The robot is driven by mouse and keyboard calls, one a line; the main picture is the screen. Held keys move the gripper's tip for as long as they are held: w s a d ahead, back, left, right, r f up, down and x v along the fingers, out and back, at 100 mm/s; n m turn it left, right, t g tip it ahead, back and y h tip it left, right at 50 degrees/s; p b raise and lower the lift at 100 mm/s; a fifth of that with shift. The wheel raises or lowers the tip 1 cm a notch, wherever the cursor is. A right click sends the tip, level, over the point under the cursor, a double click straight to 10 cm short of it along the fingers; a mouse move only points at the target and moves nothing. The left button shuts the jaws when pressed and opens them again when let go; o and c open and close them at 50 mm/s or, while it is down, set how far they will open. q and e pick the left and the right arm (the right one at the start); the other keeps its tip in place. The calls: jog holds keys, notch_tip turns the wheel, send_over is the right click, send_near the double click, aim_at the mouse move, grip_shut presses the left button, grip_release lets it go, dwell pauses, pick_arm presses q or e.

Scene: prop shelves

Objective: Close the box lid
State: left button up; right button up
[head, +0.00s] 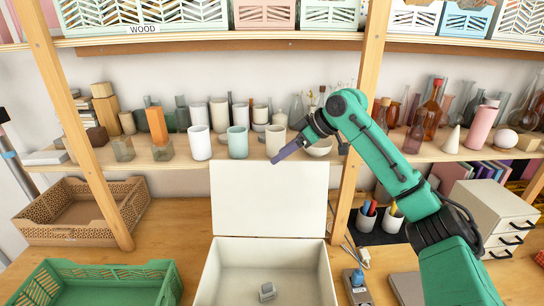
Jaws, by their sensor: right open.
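A white box (222,270) stands at the bottom middle of the head view. Its lid (268,205) is open and stands upright at the back of the box. A small grey object (267,291) lies on the box floor. My right gripper (276,160) is open and empty, at the end of the green arm coming in from the right. In the picture its fingertips lie just above the lid's top edge, in front of the cups on the shelf; I cannot tell whether they touch the lid. My left gripper is not in view.
A wooden shelf with cups (238,142) and glass bottles (432,105) runs behind the lid. Wooden posts (352,190) flank the box. A green crate (130,271) and a brown basket (80,232) stand left. A drawer unit (487,215) stands right.

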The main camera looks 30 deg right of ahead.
aim_at(269, 163)
jog(key=x, duration=0.4)
jog(key=shift+w+d+p, duration=0.1)
jog(key=shift+w+p, duration=0.15)
jog(key=shift+p, duration=0.15)
jog(key=shift+w+f, duration=0.15)
jog(key=shift+f, duration=0.1)
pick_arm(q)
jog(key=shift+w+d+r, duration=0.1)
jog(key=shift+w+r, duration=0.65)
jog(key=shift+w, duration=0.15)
pick_arm(e)
jog(key=shift+a, duration=0.2)
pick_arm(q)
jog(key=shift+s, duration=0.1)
pick_arm(e)
jog(key=shift+s, duration=0.25)
jog(key=shift+w, duration=0.15)
jog(key=c, duration=0.9)
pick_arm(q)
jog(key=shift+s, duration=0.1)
pick_arm(e)
grip_shut()
jog(key=shift+f, duration=0.1)
